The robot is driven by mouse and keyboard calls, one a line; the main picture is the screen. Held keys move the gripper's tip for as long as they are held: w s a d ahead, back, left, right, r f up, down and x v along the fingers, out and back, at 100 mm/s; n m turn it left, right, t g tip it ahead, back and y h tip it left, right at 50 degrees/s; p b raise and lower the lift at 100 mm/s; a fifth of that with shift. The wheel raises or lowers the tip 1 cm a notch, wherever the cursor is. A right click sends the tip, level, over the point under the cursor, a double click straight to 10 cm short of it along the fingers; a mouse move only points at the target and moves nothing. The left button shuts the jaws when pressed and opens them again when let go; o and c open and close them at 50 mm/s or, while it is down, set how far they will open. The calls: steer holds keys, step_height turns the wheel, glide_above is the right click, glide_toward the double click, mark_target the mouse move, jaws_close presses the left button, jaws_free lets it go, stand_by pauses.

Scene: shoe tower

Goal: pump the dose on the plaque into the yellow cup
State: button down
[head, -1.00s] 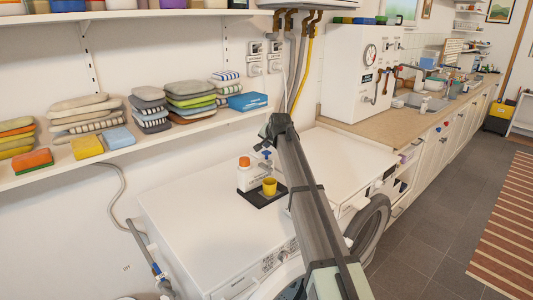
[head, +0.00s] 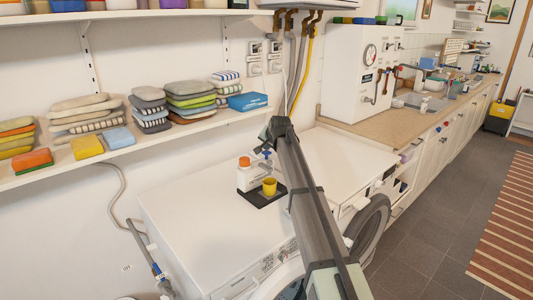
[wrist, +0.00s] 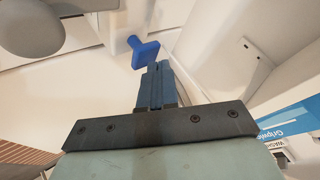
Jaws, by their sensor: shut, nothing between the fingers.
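The yellow cup (head: 269,187) stands upright on a dark tray (head: 256,200) on top of the white machine. A white bottle (head: 246,178) with an orange top (head: 244,161) stands behind it to the left. The blue pump head (wrist: 144,52) shows in the wrist view just ahead of my gripper's fingertips (wrist: 155,67). My gripper is shut and empty. Whether the fingertips touch the pump head I cannot tell. In the head view my arm hides part of the area around the pump. No plaque is readable, and the inside of the cup is too small to judge.
The white machine top (head: 185,235) is mostly clear left of the tray. A shelf (head: 130,153) with folded cloths and sponges runs along the wall behind. Pipes (head: 300,75) run down the wall behind my arm.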

mark_target(268, 153)
steer(key=shift+f, duration=0.65)
stand_by(0.8)
steer(key=shift+r, duration=1.2)
steer(key=shift+r, duration=0.1)
steer(key=shift+r, duration=2.4)
